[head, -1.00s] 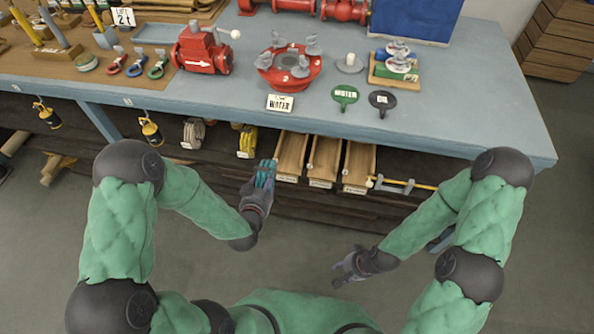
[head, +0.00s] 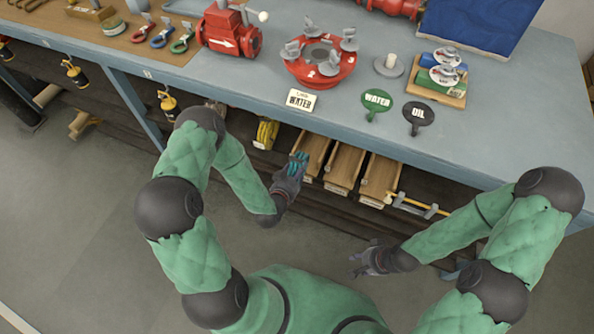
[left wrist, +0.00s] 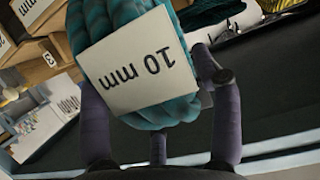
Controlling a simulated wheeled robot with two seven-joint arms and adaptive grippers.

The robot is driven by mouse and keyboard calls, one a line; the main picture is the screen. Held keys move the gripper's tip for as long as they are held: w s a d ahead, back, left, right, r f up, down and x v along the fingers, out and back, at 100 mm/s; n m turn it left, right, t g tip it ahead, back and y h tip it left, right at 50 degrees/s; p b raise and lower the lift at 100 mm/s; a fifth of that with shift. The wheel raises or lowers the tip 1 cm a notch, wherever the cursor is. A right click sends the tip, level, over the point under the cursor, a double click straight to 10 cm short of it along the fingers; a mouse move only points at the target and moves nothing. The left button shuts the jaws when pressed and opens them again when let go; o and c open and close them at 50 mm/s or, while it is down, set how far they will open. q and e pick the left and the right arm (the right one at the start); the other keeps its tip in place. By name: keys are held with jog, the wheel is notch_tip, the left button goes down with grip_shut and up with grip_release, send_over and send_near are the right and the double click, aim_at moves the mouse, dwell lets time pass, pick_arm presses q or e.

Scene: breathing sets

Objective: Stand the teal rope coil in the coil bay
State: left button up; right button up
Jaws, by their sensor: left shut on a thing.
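My left gripper (head: 288,182) is shut on the teal rope coil (head: 299,160), just in front of the shelf under the bench. In the left wrist view the coil (left wrist: 168,108) fills the space between the fingers, with a white "10 mm" label (left wrist: 138,62) upside down. In the head view, the coil is small and partly covered by the fingers. A yellow coil (head: 266,133) stands on the shelf to the left of my left gripper. I cannot make out the coil bay's limits. My right gripper (head: 364,264) is open and empty, low over the floor.
Wooden troughs (head: 344,168) sit under the bench right of the left gripper, with a yellow-handled tool (head: 415,205) beyond. The blue-grey bench top (head: 440,150) overhangs the shelf. Red valves and tags stand on it. The floor (head: 90,220) is clear.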

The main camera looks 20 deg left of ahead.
pick_arm(q)
jog(key=shift+w+d+f+b, duration=0.15)
jog(key=shift+w+b, duration=0.65)
jog(key=shift+w, duration=1.65)
jog(key=w+r+b+x, duration=0.1)
jog(key=r+b+x, duration=0.2)
jog(key=b+x, duration=0.5)
jog(key=x, duration=0.7)
jog(key=shift+w+r, duration=0.1)
jog(key=shift+w, duration=0.05)
